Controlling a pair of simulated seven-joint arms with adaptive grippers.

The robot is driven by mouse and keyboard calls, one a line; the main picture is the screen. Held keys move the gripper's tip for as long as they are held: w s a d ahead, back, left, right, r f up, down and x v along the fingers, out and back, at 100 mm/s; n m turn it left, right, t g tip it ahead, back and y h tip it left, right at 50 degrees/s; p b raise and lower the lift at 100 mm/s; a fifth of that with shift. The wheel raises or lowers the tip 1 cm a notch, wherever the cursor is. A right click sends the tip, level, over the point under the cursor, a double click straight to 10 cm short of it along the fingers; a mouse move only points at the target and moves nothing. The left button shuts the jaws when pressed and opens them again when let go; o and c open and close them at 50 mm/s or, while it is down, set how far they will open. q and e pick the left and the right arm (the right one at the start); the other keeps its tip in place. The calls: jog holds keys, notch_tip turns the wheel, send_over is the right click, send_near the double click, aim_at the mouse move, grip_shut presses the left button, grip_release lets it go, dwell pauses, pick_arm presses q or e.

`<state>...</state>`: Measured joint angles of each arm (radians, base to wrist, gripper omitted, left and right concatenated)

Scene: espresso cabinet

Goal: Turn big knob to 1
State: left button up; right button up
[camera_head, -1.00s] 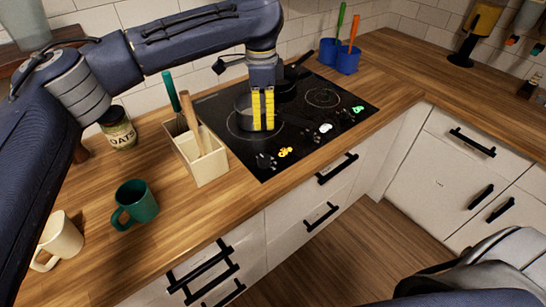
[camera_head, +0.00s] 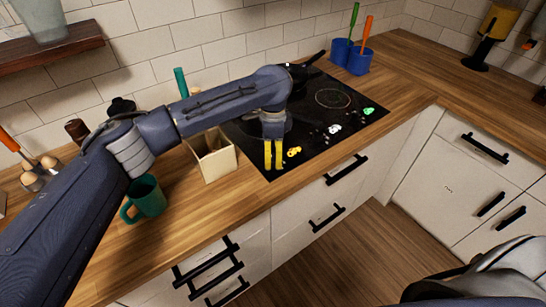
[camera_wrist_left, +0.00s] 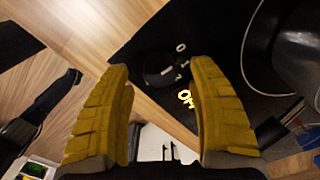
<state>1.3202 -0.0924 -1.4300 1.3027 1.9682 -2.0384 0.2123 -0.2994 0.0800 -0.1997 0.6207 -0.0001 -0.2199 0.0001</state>
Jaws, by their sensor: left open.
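The black cooktop (camera_head: 317,123) is set in the wooden counter. A dark round knob (camera_wrist_left: 158,70) stands at its near corner in the left wrist view, with pale marks around it and a yellow "OFF" label (camera_wrist_left: 186,98) beside it. In the head view my gripper hides this knob. My left gripper (camera_head: 274,166) points down over that corner. Its yellow fingers are open and apart, with the knob in view beyond the gap between their tips. I cannot tell whether they touch it. My right gripper is not in view.
A pan (camera_wrist_left: 296,45) sits on the cooktop close to the left gripper. A beige utensil box (camera_head: 217,165) stands left of the cooktop, and a green mug (camera_head: 150,197) further left. Blue utensil cups (camera_head: 353,62) stand behind. The front counter edge is clear.

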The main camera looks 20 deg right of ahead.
pick_arm(q)
jog(key=shift+f, duration=1)
jog(key=shift+c, duration=0.2)
grip_shut()
